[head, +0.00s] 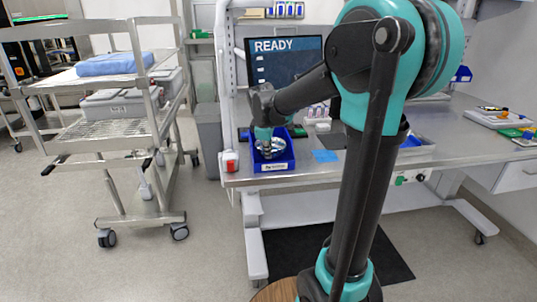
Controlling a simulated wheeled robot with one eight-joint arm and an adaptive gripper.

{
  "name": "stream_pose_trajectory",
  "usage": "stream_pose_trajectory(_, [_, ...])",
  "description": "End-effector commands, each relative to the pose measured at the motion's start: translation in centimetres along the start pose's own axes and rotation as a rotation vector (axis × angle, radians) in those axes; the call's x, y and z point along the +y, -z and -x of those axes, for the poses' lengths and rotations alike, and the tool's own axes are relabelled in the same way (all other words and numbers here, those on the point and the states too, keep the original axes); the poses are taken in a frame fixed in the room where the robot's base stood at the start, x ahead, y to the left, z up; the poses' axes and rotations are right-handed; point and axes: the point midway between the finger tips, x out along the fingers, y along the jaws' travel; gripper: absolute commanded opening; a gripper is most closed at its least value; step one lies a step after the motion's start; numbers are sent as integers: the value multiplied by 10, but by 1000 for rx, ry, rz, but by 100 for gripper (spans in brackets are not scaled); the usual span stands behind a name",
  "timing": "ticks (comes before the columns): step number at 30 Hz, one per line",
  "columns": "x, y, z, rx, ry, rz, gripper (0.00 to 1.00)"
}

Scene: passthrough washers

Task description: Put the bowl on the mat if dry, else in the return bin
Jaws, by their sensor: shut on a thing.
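A shiny metal bowl (278,150) shows small and partly hidden at the left end of the workbench, within the outline of a blue bin (274,165) with a white label on its front. My gripper (268,150) points down over the bin and is shut on the bowl. I cannot tell whether the bowl touches the bin's floor, or whether it is wet or dry. A small flat blue mat (325,156) lies on the bench to the right of the bin. I cannot tell which bin is the return bin from its label.
The workbench (300,178) carries a screen (285,62) reading READY behind the bin. Small bottles (317,111) stand behind the mat. A wire cart (120,130) with grey boxes and a blue cloth (108,64) stands at left.

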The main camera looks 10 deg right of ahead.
Motion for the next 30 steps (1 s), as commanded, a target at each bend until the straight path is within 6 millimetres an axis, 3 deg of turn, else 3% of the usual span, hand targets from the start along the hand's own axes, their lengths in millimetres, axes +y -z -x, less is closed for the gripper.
stream_pose_trajectory(14, [-4,0,-10,0,0,0,0])
stream_pose_trajectory(15, [-4,0,-9,0,0,0,10])
stream_pose_trajectory(19, [-4,0,-9,0,0,0,26])
stream_pose_trajectory(30, [-2,0,-5,0,0,0,26])
